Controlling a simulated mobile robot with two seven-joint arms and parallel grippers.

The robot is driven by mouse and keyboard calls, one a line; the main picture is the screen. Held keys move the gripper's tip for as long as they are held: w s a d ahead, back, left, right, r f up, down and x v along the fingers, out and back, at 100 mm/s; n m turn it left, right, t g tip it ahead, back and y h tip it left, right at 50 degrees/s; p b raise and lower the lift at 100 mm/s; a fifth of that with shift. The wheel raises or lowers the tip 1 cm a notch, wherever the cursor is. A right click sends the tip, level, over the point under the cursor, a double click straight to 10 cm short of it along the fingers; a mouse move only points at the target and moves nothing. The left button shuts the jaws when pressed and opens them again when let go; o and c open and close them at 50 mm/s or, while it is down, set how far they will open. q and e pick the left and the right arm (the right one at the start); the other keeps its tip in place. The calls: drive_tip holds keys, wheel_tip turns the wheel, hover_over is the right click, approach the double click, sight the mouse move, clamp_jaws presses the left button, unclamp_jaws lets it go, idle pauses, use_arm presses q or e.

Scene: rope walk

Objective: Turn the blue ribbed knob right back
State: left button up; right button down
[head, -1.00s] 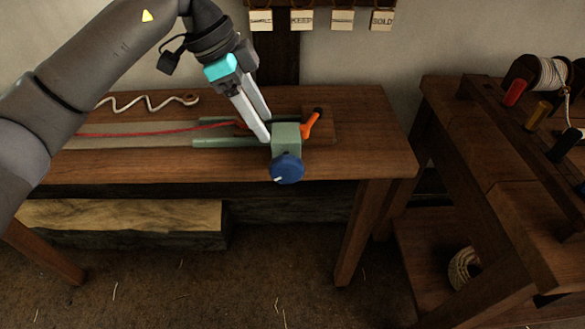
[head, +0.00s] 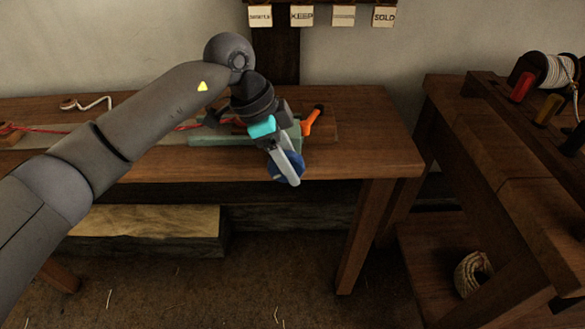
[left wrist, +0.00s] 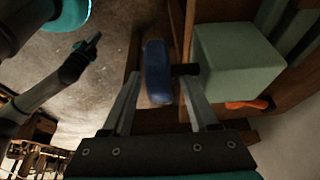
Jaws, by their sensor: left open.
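The blue knob (head: 299,162) is on the front of a green block (head: 295,133) at the bench's front edge. In the left wrist view the knob (left wrist: 157,72) shows edge-on, on a dark shaft from the green block (left wrist: 240,60). My left gripper (head: 289,174) is at the knob, partly covering it in the head view. Its fingers (left wrist: 161,80) are open, one on each side of the knob, with gaps visible. The knob's ribs and white mark cannot be made out now.
An orange lever (head: 312,120) stands right beside the green block. A red cord (head: 48,130) lies along the wooden bench (head: 370,140). A second bench (head: 480,150) with a spool of white rope (head: 557,74) stands at right.

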use_arm(q)
drive_tip(key=shift+d+f, duration=0.25)
drive_tip(key=shift+f, duration=0.35)
clamp_jaws()
idle(0.3)
